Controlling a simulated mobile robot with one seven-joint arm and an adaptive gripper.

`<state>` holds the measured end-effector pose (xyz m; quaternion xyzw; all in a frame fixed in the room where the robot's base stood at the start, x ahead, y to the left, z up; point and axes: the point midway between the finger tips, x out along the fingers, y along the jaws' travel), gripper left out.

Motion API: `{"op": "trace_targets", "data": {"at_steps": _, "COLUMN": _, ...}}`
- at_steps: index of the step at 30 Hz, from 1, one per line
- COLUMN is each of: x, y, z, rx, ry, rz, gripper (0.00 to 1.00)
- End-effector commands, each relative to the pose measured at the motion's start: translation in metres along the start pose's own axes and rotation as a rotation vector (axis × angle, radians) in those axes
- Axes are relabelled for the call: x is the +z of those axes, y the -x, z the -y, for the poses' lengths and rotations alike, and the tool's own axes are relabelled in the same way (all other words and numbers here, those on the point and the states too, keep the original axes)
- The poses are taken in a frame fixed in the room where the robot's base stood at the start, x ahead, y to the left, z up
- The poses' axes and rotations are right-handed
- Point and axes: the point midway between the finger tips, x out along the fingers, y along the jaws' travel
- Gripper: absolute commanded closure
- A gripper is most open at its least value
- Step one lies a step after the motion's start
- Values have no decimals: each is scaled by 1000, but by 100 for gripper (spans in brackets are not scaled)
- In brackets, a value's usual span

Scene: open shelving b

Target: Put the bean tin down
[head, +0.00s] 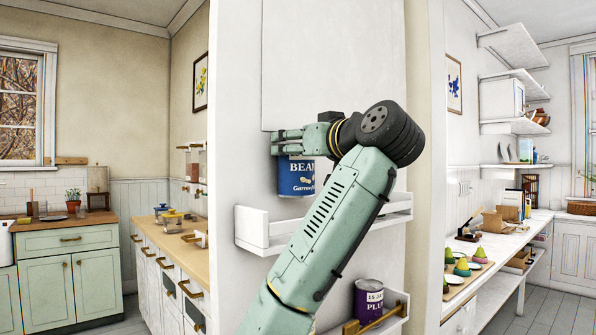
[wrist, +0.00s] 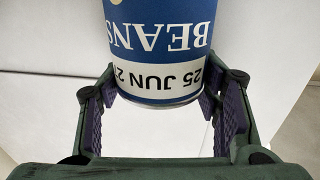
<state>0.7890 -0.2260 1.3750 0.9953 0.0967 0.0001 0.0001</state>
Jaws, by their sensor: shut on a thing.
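The bean tin (head: 296,179) is blue with a white band and stands upright at the white wall shelf (head: 252,229) in the head view. My gripper (head: 290,143) is shut on its upper part. In the wrist view the tin (wrist: 158,45) appears upside down between the purple finger pads of my gripper (wrist: 158,105). My arm hides part of the shelf and the tin's right side.
A purple plum tin (head: 368,298) stands on a lower shelf, beside a wooden item (head: 376,322). The shelf has a raised front rail. A wooden counter (head: 165,238) is at left; a white worktop (head: 490,265) with several pears is at right.

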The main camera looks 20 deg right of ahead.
Motion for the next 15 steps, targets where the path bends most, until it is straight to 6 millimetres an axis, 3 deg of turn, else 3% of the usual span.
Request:
{"op": "trace_targets", "data": {"at_steps": 3, "x": 20, "y": 2, "z": -1, "rx": 2, "ry": -3, "rz": -2, "gripper": 100}}
{"op": "trace_targets", "data": {"at_steps": 15, "x": 61, "y": 3, "z": -1, "rx": 2, "ry": -3, "rz": -2, "gripper": 100}}
